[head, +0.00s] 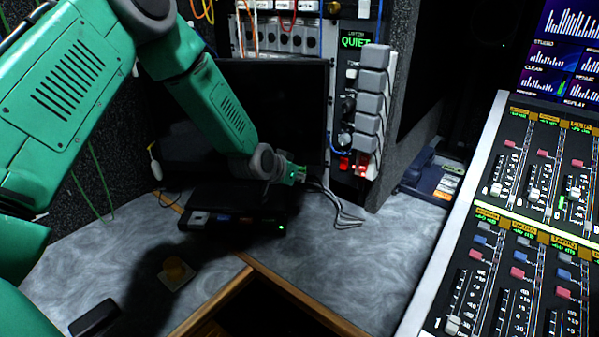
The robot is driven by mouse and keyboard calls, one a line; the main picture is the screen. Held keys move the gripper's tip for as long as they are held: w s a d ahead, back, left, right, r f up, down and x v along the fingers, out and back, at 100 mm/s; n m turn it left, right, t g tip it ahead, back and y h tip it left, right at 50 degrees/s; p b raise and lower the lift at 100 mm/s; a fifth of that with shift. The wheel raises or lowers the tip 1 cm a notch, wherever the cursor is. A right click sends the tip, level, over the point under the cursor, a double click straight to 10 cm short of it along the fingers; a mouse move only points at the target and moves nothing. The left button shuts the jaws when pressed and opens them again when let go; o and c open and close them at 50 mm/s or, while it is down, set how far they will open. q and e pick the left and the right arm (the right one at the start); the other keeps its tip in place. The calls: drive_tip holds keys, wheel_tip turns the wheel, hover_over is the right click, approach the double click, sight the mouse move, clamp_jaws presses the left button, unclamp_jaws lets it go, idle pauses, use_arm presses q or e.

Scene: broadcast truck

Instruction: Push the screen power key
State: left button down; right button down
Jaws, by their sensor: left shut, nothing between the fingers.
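A dark, blank screen (285,110) stands at the back of the grey counter. Below it is a black base unit (235,217) with small keys along its front and a lit green light near its right end. I cannot tell which key is the screen power key. My left arm reaches across from the left in front of the screen. My left gripper (298,173) is shut and empty, near the screen's lower right area and above the base unit's right end. Whether it touches the screen is not clear. The arm hides part of the screen. My right gripper is not in view.
Loose grey cables (345,216) lie right of the base unit. A mixing console (520,230) fills the right. Grey padded blocks (371,105) hang beside the rack. The counter's middle right is clear.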

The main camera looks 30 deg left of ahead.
use_arm(q)
drive_tip(key=shift+w+a, duration=0.25)
drive_tip(key=shift+w, duration=0.15)
idle(0.6)
drive_tip(key=shift+s+d, duration=0.1)
drive_tip(key=shift+s, duration=0.05)
drive_tip(key=shift+s+d+p, duration=0.4)
drive_tip(key=shift+s, duration=0.25)
drive_tip(key=s+d, duration=0.1)
drive_tip(key=s+d+p, duration=0.1)
drive_tip(key=s, duration=0.1)
drive_tip(key=s+d+p, duration=0.1)
drive_tip(key=s, duration=0.1)
drive_tip(key=shift+s+r, duration=0.1)
drive_tip(key=shift+r, duration=0.05)
idle(0.6)
